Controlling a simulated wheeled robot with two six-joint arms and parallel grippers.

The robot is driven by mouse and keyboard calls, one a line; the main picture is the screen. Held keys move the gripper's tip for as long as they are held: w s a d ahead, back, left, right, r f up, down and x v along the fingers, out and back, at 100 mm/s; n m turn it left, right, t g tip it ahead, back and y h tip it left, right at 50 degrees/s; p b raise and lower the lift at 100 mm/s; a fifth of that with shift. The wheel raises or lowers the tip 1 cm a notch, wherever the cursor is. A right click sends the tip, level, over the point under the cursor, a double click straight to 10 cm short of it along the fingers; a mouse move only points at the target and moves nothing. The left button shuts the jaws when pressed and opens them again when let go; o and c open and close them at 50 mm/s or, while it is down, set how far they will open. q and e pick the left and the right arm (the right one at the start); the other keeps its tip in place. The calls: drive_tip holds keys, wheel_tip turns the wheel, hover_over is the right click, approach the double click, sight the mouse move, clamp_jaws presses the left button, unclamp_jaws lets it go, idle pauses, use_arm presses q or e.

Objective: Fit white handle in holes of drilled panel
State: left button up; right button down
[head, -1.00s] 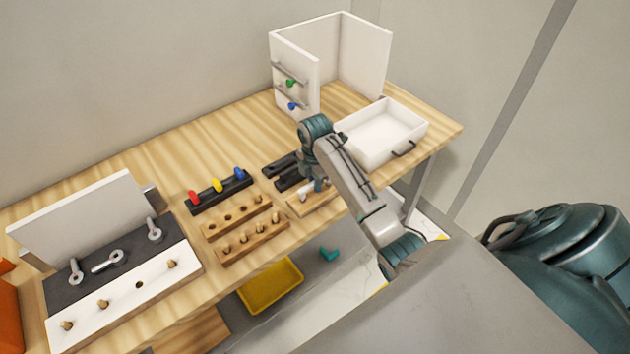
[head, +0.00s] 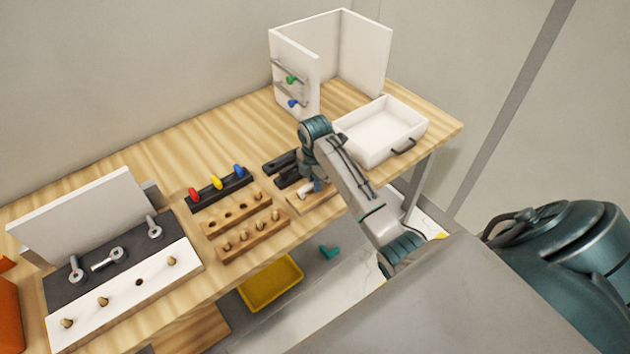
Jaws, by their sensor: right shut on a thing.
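My right gripper (head: 309,183) is pointed down at the table, right of the wooden peg blocks. It is shut on a small white piece that looks like the white handle (head: 305,190). The handle is low over a light wooden panel (head: 322,204), which looks like the drilled panel. My arm and gripper cover most of the handle and the panel, so its holes do not show. I cannot tell whether the handle touches the panel. My left gripper is not in view.
Dark blocks (head: 283,164) lie just behind the gripper. A white drawer (head: 372,148) stands close on the right, a white cabinet (head: 362,55) behind it. Wooden peg blocks (head: 253,238) and a black rack with coloured knobs (head: 213,195) are left. Bare tabletop (head: 160,155) lies further left.

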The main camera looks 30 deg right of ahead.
drive_tip(key=c, duration=1.3)
unclamp_jaws()
drive_tip(key=shift+c, duration=0.2)
drive_tip(key=shift+r, duration=2.55)
drive_tip(key=shift+s+f, duration=0.1)
